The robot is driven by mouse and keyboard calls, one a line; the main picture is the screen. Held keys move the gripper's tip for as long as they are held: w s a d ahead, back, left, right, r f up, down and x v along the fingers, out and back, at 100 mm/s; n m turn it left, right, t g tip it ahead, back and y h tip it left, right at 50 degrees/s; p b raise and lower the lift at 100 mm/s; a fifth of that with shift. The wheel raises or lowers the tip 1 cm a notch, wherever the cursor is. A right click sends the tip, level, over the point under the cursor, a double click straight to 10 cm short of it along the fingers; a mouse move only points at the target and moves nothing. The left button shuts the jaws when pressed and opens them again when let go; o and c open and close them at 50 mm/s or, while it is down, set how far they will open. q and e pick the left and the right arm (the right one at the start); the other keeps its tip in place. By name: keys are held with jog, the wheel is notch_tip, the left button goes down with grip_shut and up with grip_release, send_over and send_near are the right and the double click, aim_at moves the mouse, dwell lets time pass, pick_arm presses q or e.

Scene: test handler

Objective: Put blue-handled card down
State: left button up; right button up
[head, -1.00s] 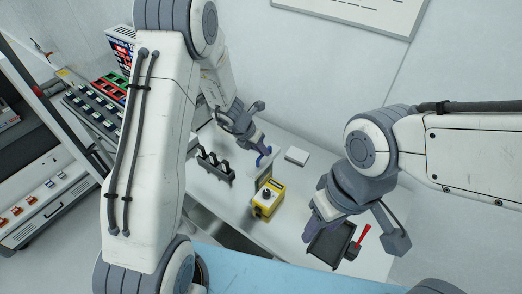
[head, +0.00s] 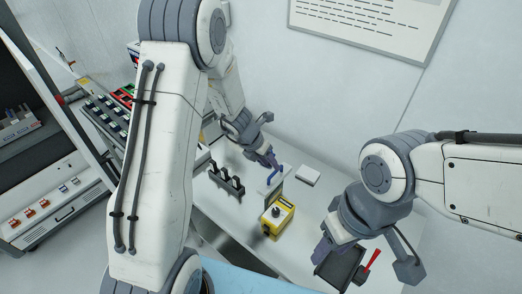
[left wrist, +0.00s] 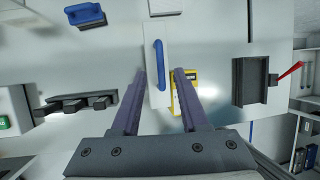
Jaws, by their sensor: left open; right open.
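The blue-handled card (head: 274,188) is a pale plate with a blue bar handle, beside the yellow box on the table. In the left wrist view the card (left wrist: 157,85) shows its handle running lengthwise. My left gripper (head: 270,158) is close to the handle. In the left wrist view its open fingers (left wrist: 158,75) lie one on each side of the card, with visible gaps between fingers and handle. Whether the card lies flat or stands is hard to tell. My right gripper (head: 326,247) is open and empty, over the dark tray's left side.
A black slotted rack (head: 227,181) is to the left, a white block (head: 307,176) behind. A dark tray (head: 338,268) has a red lever (head: 374,258). Another blue-handled piece (left wrist: 85,13) shows in the left wrist view.

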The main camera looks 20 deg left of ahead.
pick_arm(q)
jog(key=p+v, duration=0.1)
jog(key=v, duration=0.7)
jog(key=s+d+r+m+g, duration=0.2)
jog(key=s+d+r+m, duration=0.5)
jog(key=s+d+m, duration=0.75)
jog(key=s+a+r+m+y, duration=0.1)
jog(key=s+m, duration=0.5)
jog(key=m, duration=0.6)
jog(key=s+a+r+m+g+y, duration=0.1)
jog(key=s+m, duration=0.5)
jog(key=m, duration=0.7)
jog(key=shift+s+a+r+y, duration=0.3)
jog(key=shift+s+r+y, duration=0.1)
jog(key=shift+r, duration=0.2)
